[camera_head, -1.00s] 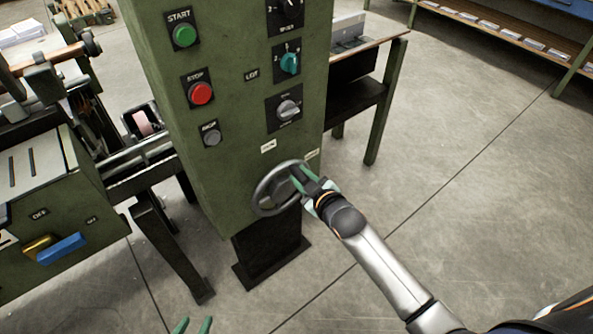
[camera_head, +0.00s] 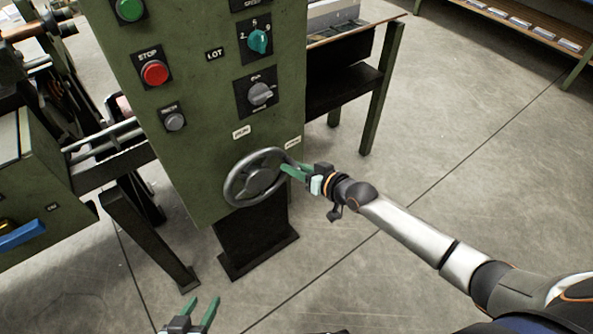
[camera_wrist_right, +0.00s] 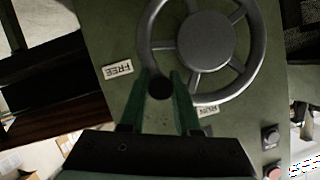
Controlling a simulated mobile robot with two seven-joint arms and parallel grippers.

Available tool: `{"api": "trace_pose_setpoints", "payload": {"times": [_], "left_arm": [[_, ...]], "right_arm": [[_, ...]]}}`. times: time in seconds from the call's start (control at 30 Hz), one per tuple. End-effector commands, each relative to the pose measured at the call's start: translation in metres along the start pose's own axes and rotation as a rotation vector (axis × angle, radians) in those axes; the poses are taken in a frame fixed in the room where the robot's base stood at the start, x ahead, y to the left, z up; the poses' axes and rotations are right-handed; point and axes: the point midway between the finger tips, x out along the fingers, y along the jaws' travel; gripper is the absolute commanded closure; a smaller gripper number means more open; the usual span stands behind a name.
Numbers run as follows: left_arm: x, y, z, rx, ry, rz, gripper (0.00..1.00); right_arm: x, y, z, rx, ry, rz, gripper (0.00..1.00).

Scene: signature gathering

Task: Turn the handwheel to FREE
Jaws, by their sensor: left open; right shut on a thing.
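The grey spoked handwheel (camera_head: 232,190) is on the lower front of the green cabinet. My right gripper (camera_head: 284,169) is at the wheel's right rim. In the right wrist view the fingers of my right gripper (camera_wrist_right: 160,88) are shut on a dark round knob (camera_wrist_right: 159,88) at the rim of the handwheel (camera_wrist_right: 205,42). The FREE label (camera_wrist_right: 118,69) is left of the knob there; a second label (camera_wrist_right: 207,110), hard to read, lies on its other side. My left gripper (camera_head: 204,302) is open and empty near the bottom edge, apart from the wheel.
The cabinet (camera_head: 190,190) carries a red stop button (camera_head: 155,73), a teal knob (camera_head: 258,41) and a grey knob (camera_head: 260,93) above the wheel. A dark pedestal (camera_head: 254,238) stands below. A table (camera_head: 345,75) is behind right. The floor on the right is clear.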

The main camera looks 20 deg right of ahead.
Motion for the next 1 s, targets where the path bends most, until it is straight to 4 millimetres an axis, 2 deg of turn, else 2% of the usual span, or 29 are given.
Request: {"api": "trace_pose_setpoints", "payload": {"times": [0.03,0.2,0.6,0.73,0.9,1.0], "left_arm": [[0.009,-0.005,0.014,0.001,-0.002,-0.006,0.50],[0.018,-0.010,0.035,0.000,-0.015,-0.015,0.50],[0.021,-0.016,0.049,0.001,-0.023,-0.026,0.50],[0.022,-0.019,0.050,0.007,-0.017,-0.032,0.50],[0.019,-0.022,0.030,0.026,0.047,-0.039,0.50],[0.019,-0.023,0.025,0.031,0.062,-0.040,0.50]], "right_arm": [[0.004,0.008,0.010,0.031,0.002,-0.012,1.00],[0.008,0.010,0.020,0.152,0.002,-0.060,1.00],[0.012,0.014,0.030,0.145,0.000,-0.056,1.00],[0.013,0.014,0.032,0.144,-0.001,-0.056,1.00],[0.013,0.014,0.033,0.144,-0.001,-0.056,1.00],[0.013,0.014,0.033,0.144,-0.001,-0.056,1.00]]}}
